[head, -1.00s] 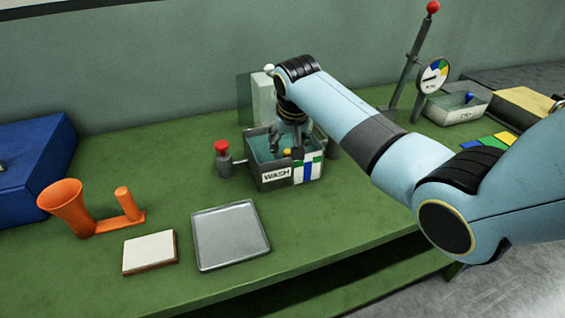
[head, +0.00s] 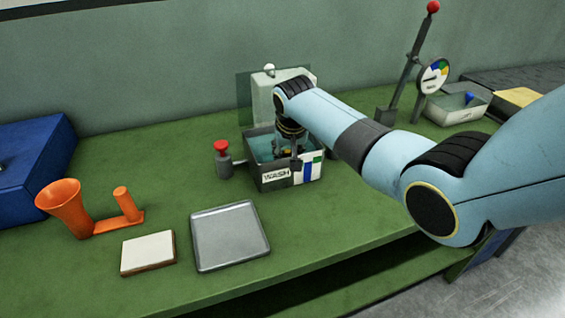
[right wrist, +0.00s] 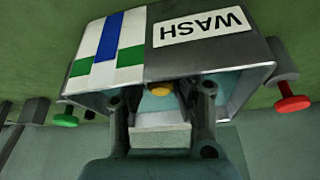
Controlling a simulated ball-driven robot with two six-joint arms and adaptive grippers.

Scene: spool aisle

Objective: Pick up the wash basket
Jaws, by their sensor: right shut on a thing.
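A grey wash tank with a white WASH label (head: 276,174) and a blue, green and white striped patch stands on the green bench; it also shows upside down in the right wrist view (right wrist: 262,48). My right gripper (head: 288,148) reaches down into the tank. In the right wrist view its two fingers (right wrist: 163,92) stand on either side of a yellow knob (right wrist: 160,89), which I take for the top of the wash basket. The gripper is shut on it. The rest of the basket is hidden by the tank walls and fingers. My left gripper is out of view.
A red-topped post (head: 222,150) stands left of the tank, and a pale block (head: 262,105) behind it. A grey tray (head: 230,237), white pad (head: 148,254) and orange funnel piece (head: 68,208) lie front left. A lever gauge (head: 433,76) stands right.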

